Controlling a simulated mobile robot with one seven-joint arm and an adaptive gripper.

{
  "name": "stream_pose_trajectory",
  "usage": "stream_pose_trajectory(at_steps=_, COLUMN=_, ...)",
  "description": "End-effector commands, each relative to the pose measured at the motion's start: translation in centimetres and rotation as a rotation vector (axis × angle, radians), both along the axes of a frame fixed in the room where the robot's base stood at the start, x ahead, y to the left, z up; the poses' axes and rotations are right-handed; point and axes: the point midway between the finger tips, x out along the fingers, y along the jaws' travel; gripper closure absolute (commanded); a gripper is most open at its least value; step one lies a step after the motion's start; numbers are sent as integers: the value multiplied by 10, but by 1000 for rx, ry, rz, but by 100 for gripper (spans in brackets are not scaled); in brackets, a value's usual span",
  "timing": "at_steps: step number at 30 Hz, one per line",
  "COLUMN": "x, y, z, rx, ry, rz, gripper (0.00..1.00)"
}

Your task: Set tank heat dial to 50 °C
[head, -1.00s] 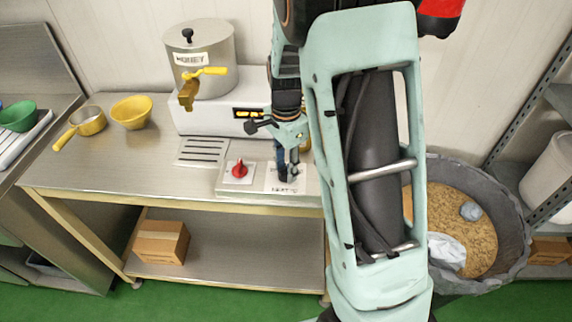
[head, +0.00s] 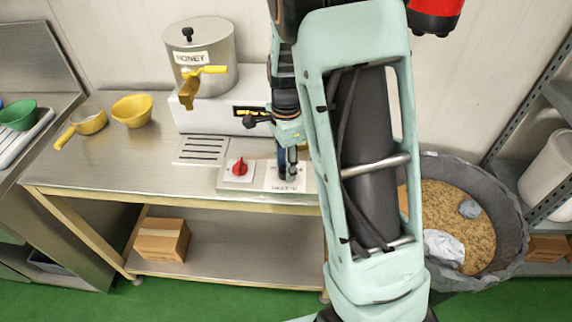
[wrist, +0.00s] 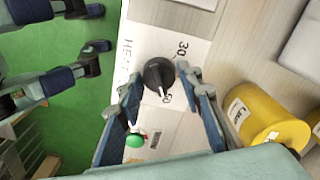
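The heat dial (wrist: 158,75) is a round black knob with a white pointer line on a pale plate marked HEAT (wrist: 124,55). A "30" is printed at its upper right in the wrist view. The pointer faces down in that view, close to a partly covered number that looks like 50. My gripper (wrist: 160,78) is open, with one finger on each side of the knob. I cannot tell whether the fingers touch it. In the head view my gripper (head: 287,174) is over the white plate (head: 298,184) and hides the dial.
A red knob (head: 239,167) sits on the panel just left of the plate. The honey tank (head: 207,65) with its yellow tap (head: 190,90) stands behind. Yellow bowls (head: 132,110) are at the left of the steel table (head: 130,165). A grey tub (head: 510,215) stands right.

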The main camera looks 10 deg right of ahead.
Motion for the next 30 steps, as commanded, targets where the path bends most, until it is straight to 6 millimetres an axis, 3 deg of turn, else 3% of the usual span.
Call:
stream_pose_trajectory(at_steps=3, x=0, y=0, z=0, rx=0, ry=1, rz=1, gripper=53)
stream_pose_trajectory(at_steps=14, x=0, y=0, z=7, rx=0, ry=1, rz=2, gripper=53)
stream_pose_trajectory(at_steps=30, x=0, y=0, z=106, rx=0, ry=-1, rz=1, gripper=53)
